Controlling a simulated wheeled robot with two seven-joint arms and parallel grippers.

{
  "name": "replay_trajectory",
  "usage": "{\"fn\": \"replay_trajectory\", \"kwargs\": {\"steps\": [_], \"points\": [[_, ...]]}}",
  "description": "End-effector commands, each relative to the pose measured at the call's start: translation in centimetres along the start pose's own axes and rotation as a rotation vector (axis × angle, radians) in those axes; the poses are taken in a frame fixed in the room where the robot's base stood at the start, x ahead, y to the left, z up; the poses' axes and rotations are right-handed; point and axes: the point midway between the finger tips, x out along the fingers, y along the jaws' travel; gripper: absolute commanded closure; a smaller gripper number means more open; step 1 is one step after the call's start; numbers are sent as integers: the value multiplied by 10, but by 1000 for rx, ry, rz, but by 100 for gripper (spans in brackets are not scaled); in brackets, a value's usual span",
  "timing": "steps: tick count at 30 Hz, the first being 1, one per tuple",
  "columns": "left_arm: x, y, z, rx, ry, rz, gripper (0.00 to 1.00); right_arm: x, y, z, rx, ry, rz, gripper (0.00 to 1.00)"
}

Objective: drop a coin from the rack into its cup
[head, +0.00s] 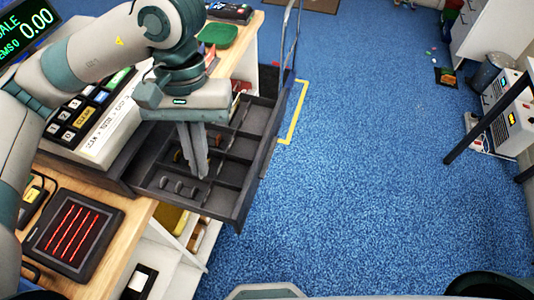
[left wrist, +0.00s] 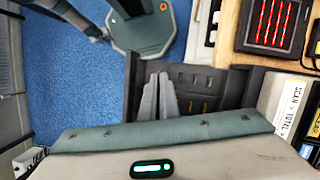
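The open dark drawer (head: 226,205) juts out from under the register and is divided into compartments. Several grey coin-like discs (head: 179,187) stand on edge in its near compartment. Brownish discs (head: 178,156) show in the compartment behind. In the left wrist view, small brownish pieces (left wrist: 205,106) lie in the drawer beside the fingers. My left gripper (head: 197,173) points down into the drawer, among the compartments. Its fingers are close together, and whether a coin is between them is hidden. The fingers also show in the left wrist view (left wrist: 159,76). My right gripper is not in view.
The register keypad (head: 92,105) stands left of the drawer. A scanner pad with red lines (head: 74,232) lies on the wooden counter. A green tray (head: 218,35) is behind. Blue floor (head: 360,170) is clear to the right.

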Motion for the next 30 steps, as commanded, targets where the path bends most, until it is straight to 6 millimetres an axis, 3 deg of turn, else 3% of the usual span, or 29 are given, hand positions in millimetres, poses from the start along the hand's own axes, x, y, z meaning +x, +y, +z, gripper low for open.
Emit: {"fn": "replay_trajectory", "kwargs": {"steps": [3, 6, 7, 20, 26, 30], "points": [[0, 0, 0, 0, 0, 0, 100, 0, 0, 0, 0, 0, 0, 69], [0, 0, 0, 0, 0, 0, 79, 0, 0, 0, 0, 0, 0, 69], [0, 0, 0, 0, 0, 0, 77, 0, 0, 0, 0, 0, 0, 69], [-4, 0, -1, -1, 3, 0, 77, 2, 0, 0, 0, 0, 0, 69], [-22, 1, -1, -1, 4, 1, 77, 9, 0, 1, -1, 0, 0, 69], [-44, 0, -2, -1, 5, 1, 77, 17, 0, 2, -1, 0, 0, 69]]}}
